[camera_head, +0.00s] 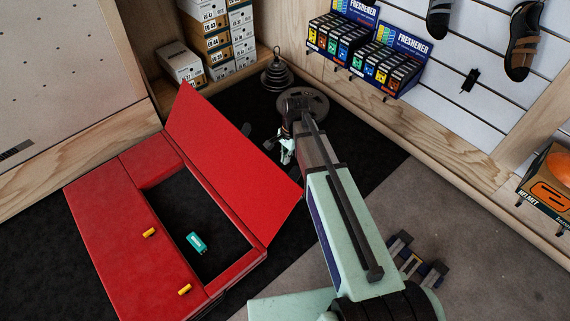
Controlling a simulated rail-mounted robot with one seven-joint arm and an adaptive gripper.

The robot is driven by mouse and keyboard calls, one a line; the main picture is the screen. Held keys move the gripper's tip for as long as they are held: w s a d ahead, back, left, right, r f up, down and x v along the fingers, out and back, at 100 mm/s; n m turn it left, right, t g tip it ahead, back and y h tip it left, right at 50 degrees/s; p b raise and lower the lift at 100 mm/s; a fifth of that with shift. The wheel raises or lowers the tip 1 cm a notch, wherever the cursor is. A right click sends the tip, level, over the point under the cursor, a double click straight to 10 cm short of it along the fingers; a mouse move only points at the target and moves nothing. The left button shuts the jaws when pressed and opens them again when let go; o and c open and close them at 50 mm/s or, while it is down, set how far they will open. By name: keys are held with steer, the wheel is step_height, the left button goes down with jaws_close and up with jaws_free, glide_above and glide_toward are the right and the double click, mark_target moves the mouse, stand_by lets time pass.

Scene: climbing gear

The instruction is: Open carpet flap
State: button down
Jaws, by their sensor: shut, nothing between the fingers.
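A red padded box (108,207) lies on the dark floor in the head view. Its red flap (222,146) is raised along the right side of the opening and stands tilted, with its broad face showing. The opening shows a dark interior with a small teal item (196,242) in it. My gripper (271,144) is just beyond the flap's upper right edge, at the end of my arm. It is shut and empty. The flap may hide part of it, and I cannot tell whether it touches the flap.
Yellow tabs (149,232) sit on the box's front part. A stack of dark weights (276,76) stands behind my gripper. Shoe boxes (205,35) fill a shelf at the back left. A freshener display (392,62) hangs at the back right.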

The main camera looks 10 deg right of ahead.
steer(key=shift+r, duration=0.55)
